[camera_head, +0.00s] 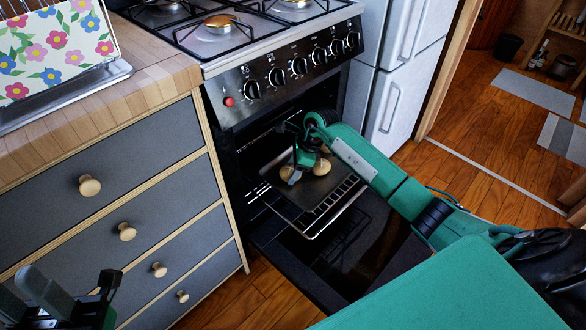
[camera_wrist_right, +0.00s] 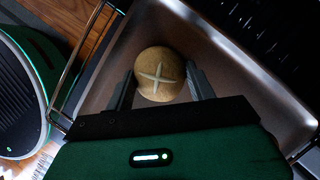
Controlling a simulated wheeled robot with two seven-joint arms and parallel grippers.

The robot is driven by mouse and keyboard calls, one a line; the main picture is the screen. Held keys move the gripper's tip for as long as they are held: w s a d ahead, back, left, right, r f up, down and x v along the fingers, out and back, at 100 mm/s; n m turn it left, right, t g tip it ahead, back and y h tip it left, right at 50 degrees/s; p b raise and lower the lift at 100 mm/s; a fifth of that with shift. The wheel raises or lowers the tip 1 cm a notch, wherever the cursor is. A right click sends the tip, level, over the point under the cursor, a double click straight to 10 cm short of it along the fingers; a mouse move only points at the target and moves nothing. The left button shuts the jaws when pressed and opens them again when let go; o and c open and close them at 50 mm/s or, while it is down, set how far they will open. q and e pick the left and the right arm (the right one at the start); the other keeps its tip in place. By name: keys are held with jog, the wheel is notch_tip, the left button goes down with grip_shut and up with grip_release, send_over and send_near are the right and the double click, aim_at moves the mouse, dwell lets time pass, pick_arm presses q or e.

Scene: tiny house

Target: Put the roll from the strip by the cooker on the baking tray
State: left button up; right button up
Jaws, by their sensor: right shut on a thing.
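My right gripper (camera_head: 293,176) is over the baking tray (camera_head: 322,188), which sits on the pulled-out rack of the open oven. In the right wrist view the right gripper (camera_wrist_right: 160,88) is shut on a round brown roll (camera_wrist_right: 158,62) with a pale cross on top. The dark tray (camera_wrist_right: 215,55) shows around and beneath it; I cannot tell whether the roll touches it. In the head view roll-coloured rounds (camera_head: 321,168) show beside the gripper, partly hidden by it. My left gripper (camera_head: 75,295) is open and empty at the bottom left.
The oven door (camera_head: 340,255) is folded down below the rack (camera_head: 318,230). The cooker's knobs (camera_head: 299,66) and hob are above. Drawers with wooden knobs (camera_head: 127,232) stand left, under a worktop (camera_head: 150,85) with a flowered item (camera_head: 55,50). A white fridge (camera_head: 392,100) stands right.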

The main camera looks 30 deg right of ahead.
jog(key=o, duration=1)
jog(key=shift+f, duration=0.1)
